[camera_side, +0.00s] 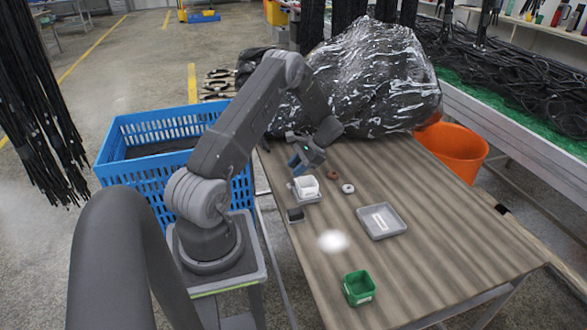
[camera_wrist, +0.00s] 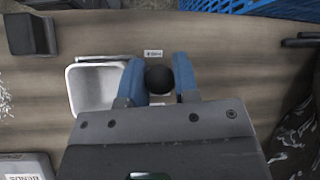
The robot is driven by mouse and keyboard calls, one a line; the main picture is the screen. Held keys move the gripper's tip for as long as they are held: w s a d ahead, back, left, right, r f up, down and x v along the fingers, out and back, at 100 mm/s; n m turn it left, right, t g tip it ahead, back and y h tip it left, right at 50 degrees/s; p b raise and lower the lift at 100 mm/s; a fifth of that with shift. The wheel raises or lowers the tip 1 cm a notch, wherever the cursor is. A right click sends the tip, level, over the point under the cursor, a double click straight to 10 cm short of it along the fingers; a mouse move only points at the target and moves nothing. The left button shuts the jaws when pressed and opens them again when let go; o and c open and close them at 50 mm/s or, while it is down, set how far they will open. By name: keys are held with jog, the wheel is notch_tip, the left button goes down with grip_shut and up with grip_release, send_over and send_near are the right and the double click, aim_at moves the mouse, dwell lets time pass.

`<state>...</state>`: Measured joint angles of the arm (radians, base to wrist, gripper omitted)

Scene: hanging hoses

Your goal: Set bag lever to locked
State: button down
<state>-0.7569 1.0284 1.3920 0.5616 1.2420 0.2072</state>
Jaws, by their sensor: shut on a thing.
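My gripper (camera_wrist: 158,80) is shut on a round black knob (camera_wrist: 158,78), which sits between its two blue fingers and looks like the end of the bag lever. The lever's shaft and base are hidden under the knob and my gripper, so its setting cannot be told. A small white label (camera_wrist: 153,53) lies just beyond the knob; its print is too small to read. In the side view my gripper (camera_side: 304,165) is low over the table, just behind a white bin (camera_side: 307,190). The lever cannot be made out there. The bag (camera_side: 370,80) is clear plastic around black hoses.
The white bin (camera_wrist: 92,88) is close to the left finger. A dark block (camera_side: 295,215), a grey tray (camera_side: 381,222), a green bin (camera_side: 358,289) and two rings (camera_side: 331,174) are on the table. A blue crate (camera_side: 160,135) stands at left, an orange bucket (camera_side: 456,152) at right.

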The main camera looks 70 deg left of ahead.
jog(key=w+g, duration=0.1)
jog(key=g, duration=0.2)
jog(key=w+g, duration=0.2)
jog(key=shift+g, duration=0.4)
jog(key=shift+w, duration=0.1)
dwell(0.3)
jog(key=c, duration=1.1)
grip_release()
jog(key=shift+c, duration=0.2)
jog(key=shift+r, duration=0.5)
jog(key=s+a+r, duration=0.2)
jog(key=s+r, duration=0.8)
jog(key=s, duration=0.1)
jog(key=shift+s+a, duration=0.2)
jog(key=shift+a, duration=0.05)
jog(key=shift+o, duration=0.4)
